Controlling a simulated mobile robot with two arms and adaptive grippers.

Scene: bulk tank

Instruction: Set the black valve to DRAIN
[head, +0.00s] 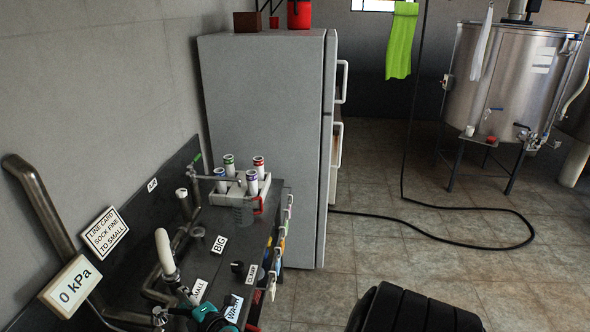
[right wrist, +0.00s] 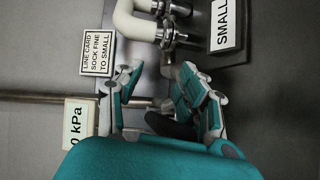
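My right gripper (head: 208,314), teal and grey, is at the bottom of the head view, over the front end of the dark bench with pipes. In the right wrist view the gripper (right wrist: 160,80) has its fingers spread apart. A black handle-like part (right wrist: 172,126) shows between and below the fingers, partly hidden by them; I cannot tell whether they touch it, or whether it is the black valve. No DRAIN label is readable. A small black knob (head: 237,267) stands on the bench beside a label. My left gripper is not in view.
Bench signs read SMALL (head: 198,291) and BIG (head: 219,245); the gauge reads 0 kPa (head: 70,284). A white pipe (head: 164,250) rises near the gripper. A rack (head: 238,188) of tubes and a grey cabinet (head: 262,130) stand behind.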

